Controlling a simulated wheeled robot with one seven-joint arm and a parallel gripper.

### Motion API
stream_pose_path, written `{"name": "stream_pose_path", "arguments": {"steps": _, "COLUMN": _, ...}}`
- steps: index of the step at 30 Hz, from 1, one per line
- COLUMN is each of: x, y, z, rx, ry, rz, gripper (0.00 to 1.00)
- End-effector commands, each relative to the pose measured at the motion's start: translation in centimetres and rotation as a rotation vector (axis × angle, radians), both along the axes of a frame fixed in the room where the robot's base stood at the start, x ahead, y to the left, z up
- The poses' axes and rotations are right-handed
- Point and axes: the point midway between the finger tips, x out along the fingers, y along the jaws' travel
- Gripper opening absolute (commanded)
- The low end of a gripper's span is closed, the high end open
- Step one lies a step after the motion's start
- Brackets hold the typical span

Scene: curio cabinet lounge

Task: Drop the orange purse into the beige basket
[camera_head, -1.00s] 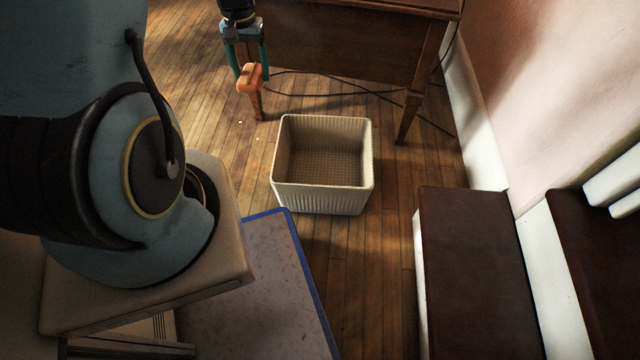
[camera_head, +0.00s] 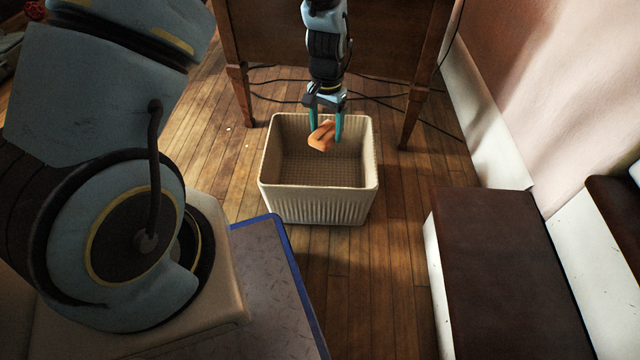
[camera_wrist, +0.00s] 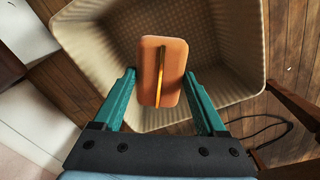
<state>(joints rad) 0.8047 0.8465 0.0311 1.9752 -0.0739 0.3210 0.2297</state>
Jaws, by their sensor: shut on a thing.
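The orange purse (camera_head: 321,136) is held between the teal fingers of my gripper (camera_head: 326,128). In the wrist view the purse (camera_wrist: 162,72) sits between the fingertips of my gripper (camera_wrist: 160,85), with the basket behind it. The beige basket (camera_head: 318,207) stands upright on the wooden floor, with its open top facing up. In the head view the purse and fingertips appear over the basket's opening, toward its back side. The basket's inside looks empty, and its rim also shows in the wrist view (camera_wrist: 262,45). The exact height of the purse above the basket is hard to tell.
A wooden desk (camera_head: 385,50) stands behind the basket, with dark cables (camera_head: 380,97) on the floor beneath. A dark-topped step (camera_head: 500,260) is at the right along the wall. Bare wooden floor (camera_head: 200,140) lies left of the basket.

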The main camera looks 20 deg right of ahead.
Motion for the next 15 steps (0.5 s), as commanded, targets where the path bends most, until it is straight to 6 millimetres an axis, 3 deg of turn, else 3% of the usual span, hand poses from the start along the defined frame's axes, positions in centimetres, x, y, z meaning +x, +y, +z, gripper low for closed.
{"name": "stream_pose_path", "arguments": {"steps": 1, "x": 0.0, "y": 0.0, "z": -1.2, "rx": 0.0, "ry": 0.0, "rz": 0.0, "gripper": 0.13}}
{"name": "stream_pose_path", "arguments": {"steps": 6, "x": 0.0, "y": 0.0, "z": -3.2, "rx": 0.0, "ry": 0.0, "rz": 0.001, "gripper": 0.13}}
{"name": "stream_pose_path", "arguments": {"steps": 15, "x": 0.0, "y": 0.0, "z": -4.1, "rx": 0.0, "ry": 0.0, "rz": 0.001, "gripper": 0.13}}
